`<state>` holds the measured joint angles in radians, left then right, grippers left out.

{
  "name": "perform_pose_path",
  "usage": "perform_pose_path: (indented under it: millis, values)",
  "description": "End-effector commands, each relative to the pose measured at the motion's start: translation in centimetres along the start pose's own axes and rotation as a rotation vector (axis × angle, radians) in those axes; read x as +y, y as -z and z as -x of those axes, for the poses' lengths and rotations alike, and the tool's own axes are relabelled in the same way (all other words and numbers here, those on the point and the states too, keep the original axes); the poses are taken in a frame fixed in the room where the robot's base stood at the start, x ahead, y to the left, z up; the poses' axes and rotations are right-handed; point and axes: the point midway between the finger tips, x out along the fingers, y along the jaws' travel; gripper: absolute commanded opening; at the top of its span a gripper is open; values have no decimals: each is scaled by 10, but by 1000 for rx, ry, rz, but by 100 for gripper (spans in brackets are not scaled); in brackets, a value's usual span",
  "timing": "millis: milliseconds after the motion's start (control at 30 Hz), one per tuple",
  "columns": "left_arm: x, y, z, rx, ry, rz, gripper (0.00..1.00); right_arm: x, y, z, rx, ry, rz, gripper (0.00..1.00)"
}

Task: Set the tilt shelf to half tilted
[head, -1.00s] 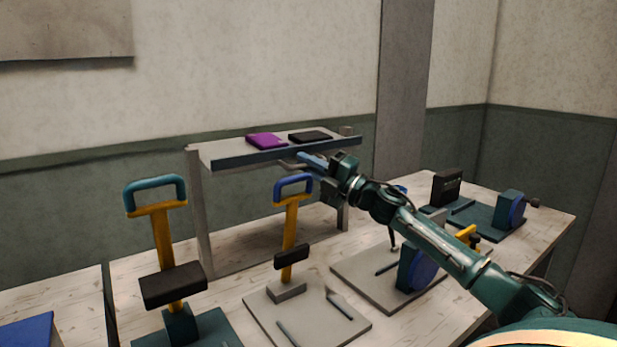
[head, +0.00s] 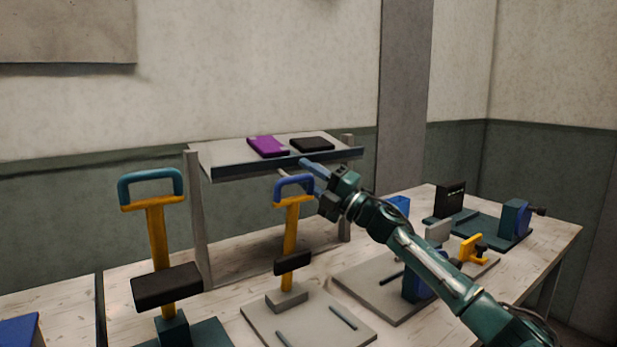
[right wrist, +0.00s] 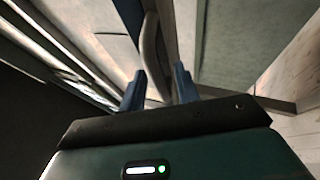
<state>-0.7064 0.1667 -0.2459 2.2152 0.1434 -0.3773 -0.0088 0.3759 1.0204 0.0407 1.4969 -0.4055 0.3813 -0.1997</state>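The tilt shelf (head: 225,157) is a pale board with a dark front edge, held between grey side posts. It slopes down toward the front. A purple block (head: 268,146) and a black block (head: 312,144) lie on it. A grey bar handle (head: 286,171) sticks out below its front edge; it also shows curved in the right wrist view (right wrist: 149,42). My right gripper (head: 308,174) is at this handle, its blue fingers apart. In the right wrist view, the handle lies in line with the gap between the fingertips (right wrist: 160,78); contact cannot be told. My left gripper is out of view.
A lever with a blue grip (head: 294,182) stands just below my right gripper. A lever with a teal grip (head: 150,174) stands at the left. Blue-wheeled devices and a yellow-handled fixture (head: 470,246) are on the table at the right, near my right arm.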

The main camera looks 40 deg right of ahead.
Motion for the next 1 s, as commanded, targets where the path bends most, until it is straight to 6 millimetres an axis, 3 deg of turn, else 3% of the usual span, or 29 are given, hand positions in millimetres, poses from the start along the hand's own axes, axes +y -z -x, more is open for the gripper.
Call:
perform_pose_path:
  millis: [333,700,1000]
  values:
    - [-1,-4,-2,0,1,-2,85,-2,0,7,-2,2,-1,32]
    - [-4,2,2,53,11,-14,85,-3,0,53,-1,4,-1,32]
    - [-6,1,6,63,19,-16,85,-1,0,74,0,1,-1,32]
